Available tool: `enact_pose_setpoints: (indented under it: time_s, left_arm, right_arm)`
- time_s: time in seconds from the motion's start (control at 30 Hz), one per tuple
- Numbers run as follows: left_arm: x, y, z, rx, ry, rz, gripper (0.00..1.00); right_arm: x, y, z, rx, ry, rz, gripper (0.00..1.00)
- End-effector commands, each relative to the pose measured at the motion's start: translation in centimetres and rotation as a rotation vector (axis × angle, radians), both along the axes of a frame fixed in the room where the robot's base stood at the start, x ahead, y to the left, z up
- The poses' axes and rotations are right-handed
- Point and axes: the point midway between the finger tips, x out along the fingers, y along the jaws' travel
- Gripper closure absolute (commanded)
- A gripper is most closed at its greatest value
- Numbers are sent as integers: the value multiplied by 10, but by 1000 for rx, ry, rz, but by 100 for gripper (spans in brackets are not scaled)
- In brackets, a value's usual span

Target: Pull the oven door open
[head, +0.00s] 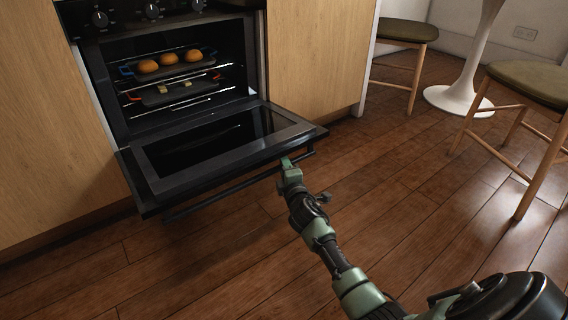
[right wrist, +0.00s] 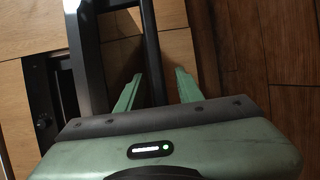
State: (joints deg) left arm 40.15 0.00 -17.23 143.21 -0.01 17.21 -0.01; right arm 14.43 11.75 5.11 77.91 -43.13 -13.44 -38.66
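The oven (head: 165,75) is built in at the left of the head view. Its black door (head: 215,143) is folded down and lies about level, with the cavity exposed. The bar handle (head: 222,194) runs along the door's outer edge. My right gripper (head: 289,163) is at the right end of the handle. In the right wrist view, the green fingers (right wrist: 158,88) are apart, and the dark handle bar (right wrist: 151,45) passes between them with a gap on the right. My left gripper is not in view.
Racks inside the oven hold a tray with round buns (head: 147,66) and another tray (head: 178,91). Wooden cabinets (head: 318,55) flank the oven. Stools (head: 535,85) and a white table pedestal (head: 460,95) stand at the right. The wooden floor before the door is clear.

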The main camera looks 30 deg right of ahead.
Motion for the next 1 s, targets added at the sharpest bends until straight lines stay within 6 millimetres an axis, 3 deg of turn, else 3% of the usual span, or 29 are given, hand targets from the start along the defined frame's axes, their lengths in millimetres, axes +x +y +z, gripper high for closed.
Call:
enact_pose_setpoints:
  time_s: [0.13,0.27,1.0]
  left_arm:
    - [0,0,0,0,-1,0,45]
    - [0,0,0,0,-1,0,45]
    - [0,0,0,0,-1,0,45]
  right_arm:
    - [0,0,0,0,0,0,64]
    - [0,0,0,0,0,0,100]
    - [0,0,0,0,1,0,100]
